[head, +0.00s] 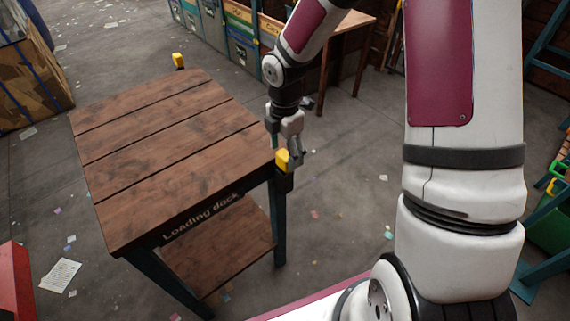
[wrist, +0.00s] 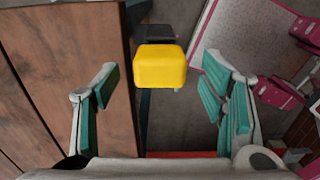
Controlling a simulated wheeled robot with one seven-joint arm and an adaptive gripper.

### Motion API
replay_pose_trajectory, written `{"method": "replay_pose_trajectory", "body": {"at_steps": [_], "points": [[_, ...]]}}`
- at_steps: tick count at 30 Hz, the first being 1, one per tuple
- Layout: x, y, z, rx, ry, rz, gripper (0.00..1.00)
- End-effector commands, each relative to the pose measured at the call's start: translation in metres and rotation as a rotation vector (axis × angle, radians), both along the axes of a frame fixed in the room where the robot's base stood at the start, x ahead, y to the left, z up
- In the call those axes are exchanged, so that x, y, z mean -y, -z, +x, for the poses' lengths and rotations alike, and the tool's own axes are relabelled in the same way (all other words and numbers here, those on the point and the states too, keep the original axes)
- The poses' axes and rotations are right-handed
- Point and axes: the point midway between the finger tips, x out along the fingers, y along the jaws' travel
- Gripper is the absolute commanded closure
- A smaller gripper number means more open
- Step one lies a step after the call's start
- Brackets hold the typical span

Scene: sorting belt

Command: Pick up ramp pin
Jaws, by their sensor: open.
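A yellow block-shaped pin (head: 283,160), which I take to be the ramp pin, sits at the right front corner of the wooden table on a dark mount. In the wrist view the yellow pin (wrist: 160,67) lies ahead, between the lines of my open fingers. My gripper (head: 290,148) is at that table corner, close to the pin. In the wrist view my gripper (wrist: 163,95) is open, with teal pads on both sides and nothing held. I cannot tell whether a finger touches the pin.
The wooden table (head: 165,140), marked "Loading dock", has a lower shelf (head: 225,255). A second yellow piece (head: 178,61) is at its far corner. Cardboard boxes (head: 30,80) stand at left and grey bins (head: 243,52) at the back. Floor right of the table is open, with paper scraps.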

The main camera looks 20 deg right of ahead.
Motion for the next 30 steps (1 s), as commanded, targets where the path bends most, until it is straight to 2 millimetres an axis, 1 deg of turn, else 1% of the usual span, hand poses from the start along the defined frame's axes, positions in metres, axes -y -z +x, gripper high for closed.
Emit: {"method": "replay_pose_trajectory", "body": {"at_steps": [1, 3, 5, 13, 14, 15, 20, 21, 22, 30], "points": [[-0.001, 0.007, -0.001, -0.002, -0.001, 0.0, 0.35], [-0.001, 0.016, -0.001, -0.002, 0.001, 0.0, 0.35], [-0.001, 0.02, 0.0, 0.0, 0.0, 0.0, 0.35], [0.0, 0.023, 0.0, 0.001, 0.001, -0.001, 0.35], [0.0, 0.023, 0.0, 0.001, 0.001, -0.001, 0.4], [0.0, 0.023, 0.0, 0.001, 0.001, -0.001, 0.49], [0.0, 0.023, 0.0, 0.001, 0.001, -0.001, 0.85], [0.0, 0.023, 0.0, 0.001, 0.001, -0.001, 0.94], [0.0, 0.023, 0.0, 0.001, 0.001, -0.001, 0.97], [0.0, 0.021, 0.001, 0.002, 0.001, 0.0, 0.97]]}}
